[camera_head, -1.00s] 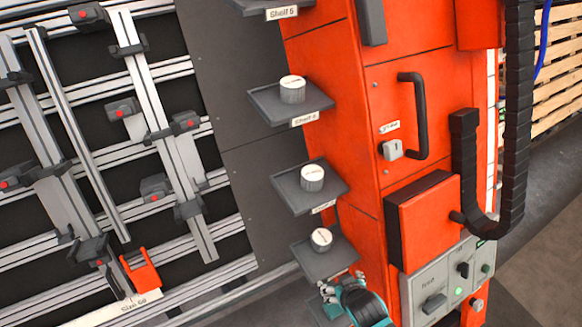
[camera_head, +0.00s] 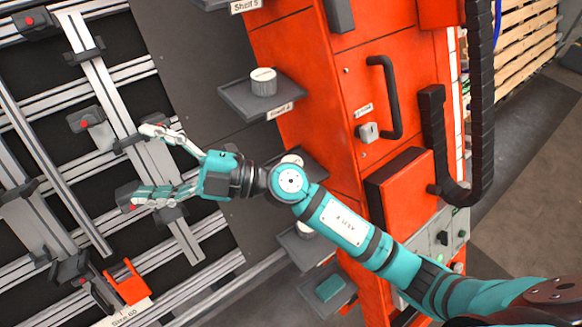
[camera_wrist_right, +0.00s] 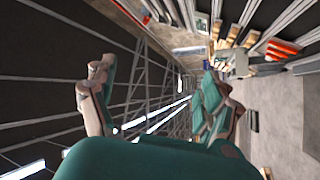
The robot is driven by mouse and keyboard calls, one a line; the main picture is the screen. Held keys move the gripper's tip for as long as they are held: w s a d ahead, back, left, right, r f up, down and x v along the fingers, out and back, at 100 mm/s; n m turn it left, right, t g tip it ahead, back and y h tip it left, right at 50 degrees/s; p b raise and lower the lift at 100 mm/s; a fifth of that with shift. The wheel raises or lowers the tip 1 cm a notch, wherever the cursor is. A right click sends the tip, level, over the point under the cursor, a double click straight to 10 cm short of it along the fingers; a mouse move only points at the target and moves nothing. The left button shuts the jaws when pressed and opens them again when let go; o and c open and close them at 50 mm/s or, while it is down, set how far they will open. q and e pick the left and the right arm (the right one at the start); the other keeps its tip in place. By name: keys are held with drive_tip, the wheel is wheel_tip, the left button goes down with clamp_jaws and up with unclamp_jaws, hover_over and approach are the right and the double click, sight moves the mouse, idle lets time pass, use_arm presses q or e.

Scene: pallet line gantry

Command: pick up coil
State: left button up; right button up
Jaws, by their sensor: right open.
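Small grey coils with white tops, as I take them, sit on dark shelves at the side of the orange cabinet. One coil (camera_head: 263,82) stands in full view on a shelf (camera_head: 232,98). A second coil (camera_head: 293,159) and a third coil (camera_head: 304,229) are partly hidden behind my right arm. My right gripper (camera_head: 142,166) is open and empty, left of the shelves and in front of the aluminium rail frame. Its two spread fingers also show in the right wrist view (camera_wrist_right: 158,100), with no coil between them. My left gripper is not in view.
The orange cabinet (camera_head: 300,60) has a black handle (camera_head: 388,95) and a protruding box (camera_head: 405,190). A teal block (camera_head: 330,287) lies on the lowest shelf. Rails with dark clamps (camera_head: 85,120) fill the left, with an orange bracket (camera_head: 126,283) low down.

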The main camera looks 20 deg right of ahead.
wheel_tip(320, 180, down, 4)
drive_tip(key=s+a+n+g+h, duration=0.2)
drive_tip(key=n+g+h, duration=0.1)
drive_tip(key=n+g, duration=0.1)
drive_tip(key=m+t+h, duration=0.2)
drive_tip(key=m+h, duration=0.2)
drive_tip(key=h, duration=1.6)
approach(292, 163)
drive_tip(key=shift+h, duration=0.3)
drive_tip(key=b+x, duration=0.1)
drive_tip(key=x, duration=0.1)
drive_tip(key=a+b+x, duration=0.1)
drive_tip(key=x, duration=0.1)
drive_tip(key=shift+s+d+f, duration=0.1)
drive_tip(key=shift+s+f, duration=0.05)
drive_tip(key=shift+f, duration=0.4)
drive_tip(key=shift+w+d+b+x, duration=0.15)
drive_tip(key=shift+b+x, duration=0.55)
drive_tip(key=shift+x, duration=0.9)
drive_tip(key=shift+w+d+b+x, duration=0.15)
drive_tip(key=shift+b+x, duration=0.55)
drive_tip(key=shift+x, duration=0.85)
drive_tip(key=shift+r, duration=0.25)
